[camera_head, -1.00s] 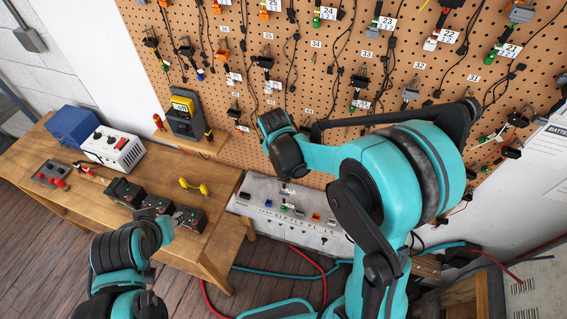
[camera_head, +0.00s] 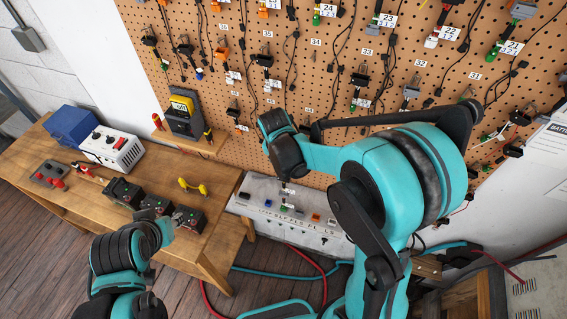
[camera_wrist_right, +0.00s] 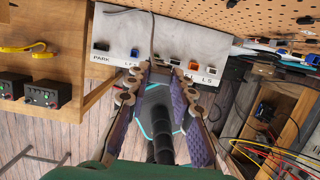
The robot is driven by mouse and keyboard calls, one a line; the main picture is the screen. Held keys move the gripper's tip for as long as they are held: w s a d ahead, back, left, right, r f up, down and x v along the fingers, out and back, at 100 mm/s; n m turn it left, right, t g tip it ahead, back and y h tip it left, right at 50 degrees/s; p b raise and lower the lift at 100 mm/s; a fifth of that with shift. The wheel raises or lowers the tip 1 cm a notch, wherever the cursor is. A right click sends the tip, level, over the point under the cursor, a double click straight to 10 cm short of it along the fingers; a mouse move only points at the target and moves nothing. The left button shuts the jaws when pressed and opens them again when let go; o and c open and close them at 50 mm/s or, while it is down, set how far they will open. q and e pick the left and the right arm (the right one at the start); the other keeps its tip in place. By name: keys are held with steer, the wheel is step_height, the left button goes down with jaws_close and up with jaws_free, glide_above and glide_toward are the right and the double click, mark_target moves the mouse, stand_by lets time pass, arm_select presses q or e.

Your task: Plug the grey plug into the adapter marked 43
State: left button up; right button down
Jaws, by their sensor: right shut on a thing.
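My right gripper (camera_wrist_right: 163,74) is closed in the right wrist view, in front of a pale panel with a row of coloured sockets (camera_wrist_right: 112,48). What is between its fingertips is small and mostly hidden; a thin dark cable (camera_wrist_right: 153,30) runs up from there. I cannot make out its colour or whether it touches the panel. In the head view the right wrist (camera_head: 288,155) is above the same panel (camera_head: 250,208). I cannot read a 43 on any adapter. My left gripper (camera_head: 184,217) is by the black boxes on the bench; its fingers are too small to judge.
The pegboard (camera_head: 330,60) behind holds hanging cables, connectors and numbered tags. The wooden bench (camera_head: 215,235) at left carries several black boxes (camera_head: 125,192), a yellow part (camera_head: 193,187) and a white unit (camera_head: 113,148). Loose coloured wires (camera_wrist_right: 270,150) lie at right in the wrist view.

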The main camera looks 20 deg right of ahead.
steer(key=shift+f+b, duration=0.45)
steer(key=shift+b, duration=0.05)
stand_by(0.8)
steer(key=c, duration=1.2)
jaws_free()
steer(key=v, duration=1.2)
